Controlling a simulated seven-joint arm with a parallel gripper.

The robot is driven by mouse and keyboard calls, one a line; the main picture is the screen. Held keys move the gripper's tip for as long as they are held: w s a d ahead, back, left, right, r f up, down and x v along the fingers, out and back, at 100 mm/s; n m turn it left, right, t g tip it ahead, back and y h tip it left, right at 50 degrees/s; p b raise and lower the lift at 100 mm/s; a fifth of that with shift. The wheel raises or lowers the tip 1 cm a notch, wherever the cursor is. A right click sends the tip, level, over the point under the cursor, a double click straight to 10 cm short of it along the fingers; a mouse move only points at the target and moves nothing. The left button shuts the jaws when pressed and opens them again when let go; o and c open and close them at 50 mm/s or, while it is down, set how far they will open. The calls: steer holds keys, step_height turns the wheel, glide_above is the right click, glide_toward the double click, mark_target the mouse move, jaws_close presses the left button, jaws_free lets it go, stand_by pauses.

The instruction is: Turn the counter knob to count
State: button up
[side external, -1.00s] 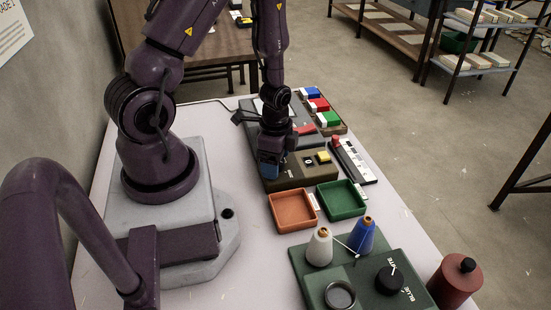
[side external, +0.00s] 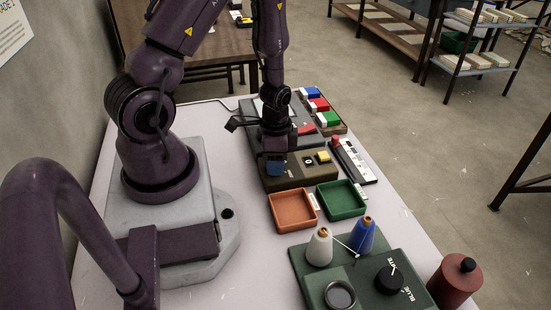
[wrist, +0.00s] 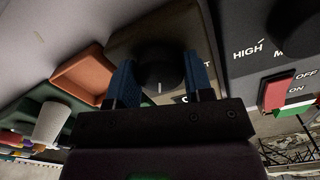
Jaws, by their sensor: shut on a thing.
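The counter is a brown box (side external: 296,177) with a small dark display and a yellow button (side external: 323,157) on top. In the wrist view, its brown face (wrist: 122,42) carries a round black knob (wrist: 159,66) with a white pointer line towards the camera. My gripper (wrist: 160,76) has its blue fingers on both sides of this knob and is shut on it. In the side view, my gripper (side external: 274,168) is low at the counter's left end and hides the knob. The lettering beside the knob is mostly hidden by a finger.
An orange tray (side external: 275,219) and a green tray (side external: 343,211) stand in front of the counter. A grey panel with a HIGH dial (wrist: 298,25) and a red ON/OFF switch (wrist: 275,94) adjoins it. A slider unit (side external: 362,172) is to the right.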

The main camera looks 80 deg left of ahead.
steer(key=n, duration=1.1)
steer(key=shift+n, duration=1.8)
steer(key=o, duration=0.9)
steer(key=shift+o, duration=0.2)
steer(key=shift+r, duration=0.1)
step_height(320, 180, up, 13)
